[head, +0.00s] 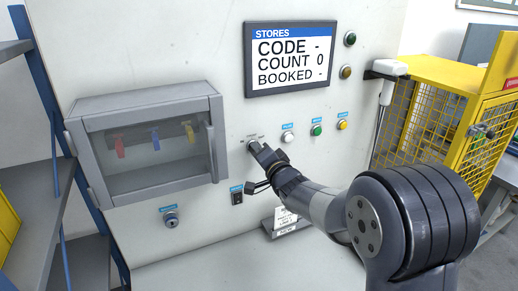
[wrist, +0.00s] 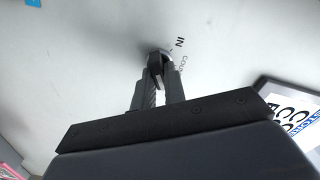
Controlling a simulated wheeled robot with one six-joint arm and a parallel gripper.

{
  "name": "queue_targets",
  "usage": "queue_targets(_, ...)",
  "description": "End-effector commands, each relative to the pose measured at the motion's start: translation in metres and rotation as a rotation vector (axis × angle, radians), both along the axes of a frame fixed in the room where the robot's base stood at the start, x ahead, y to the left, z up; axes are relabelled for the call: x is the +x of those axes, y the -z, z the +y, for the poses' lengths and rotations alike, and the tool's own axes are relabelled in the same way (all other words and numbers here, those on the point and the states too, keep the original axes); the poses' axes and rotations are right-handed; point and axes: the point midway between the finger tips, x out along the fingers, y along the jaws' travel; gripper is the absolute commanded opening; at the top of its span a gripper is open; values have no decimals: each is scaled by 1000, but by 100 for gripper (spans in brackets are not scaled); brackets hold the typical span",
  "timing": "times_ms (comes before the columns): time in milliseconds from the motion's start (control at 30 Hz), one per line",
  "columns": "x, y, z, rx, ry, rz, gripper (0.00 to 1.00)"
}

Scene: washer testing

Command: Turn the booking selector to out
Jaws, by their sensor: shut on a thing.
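The booking selector (wrist: 157,56) is a small dark knob on the pale panel, seen between my fingertips in the wrist view. The printed label "IN" and part of another word starting "COU" show beside it; the rest of its markings are hidden. My gripper (wrist: 158,78) is shut on the selector, a finger on each side. In the head view my gripper (head: 257,150) reaches the panel left of the push buttons and mostly covers the selector. The stores display (head: 290,58) reads "CODE -", "COUNT 0", "BOOKED -".
A grey glass-fronted cabinet (head: 150,145) with coloured tags stands close left of my gripper. White (head: 288,137), green (head: 317,130) and yellow (head: 342,124) buttons sit to the right. A black switch (head: 237,197) and a card holder (head: 283,223) are below. A yellow cage (head: 430,110) stands at right.

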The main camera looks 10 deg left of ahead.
Motion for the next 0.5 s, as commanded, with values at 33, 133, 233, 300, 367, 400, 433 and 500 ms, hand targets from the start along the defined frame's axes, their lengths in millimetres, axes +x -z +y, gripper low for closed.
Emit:
queue_targets(33, 0, 0, 0, 7, 1, 7, 0)
queue_targets(133, 0, 0, 0, 21, 0, 16, 0)
queue_targets(233, 0, 0, 0, 27, 0, 20, 0)
queue_targets(300, 0, 1, 0, 29, 0, 22, 0)
queue_targets(367, 0, 1, 0, 30, 0, 22, 0)
queue_targets(400, 0, 1, 0, 29, 0, 22, 0)
queue_targets(433, 0, 1, 0, 29, 0, 22, 0)
queue_targets(500, 0, 1, 0, 29, 0, 22, 0)
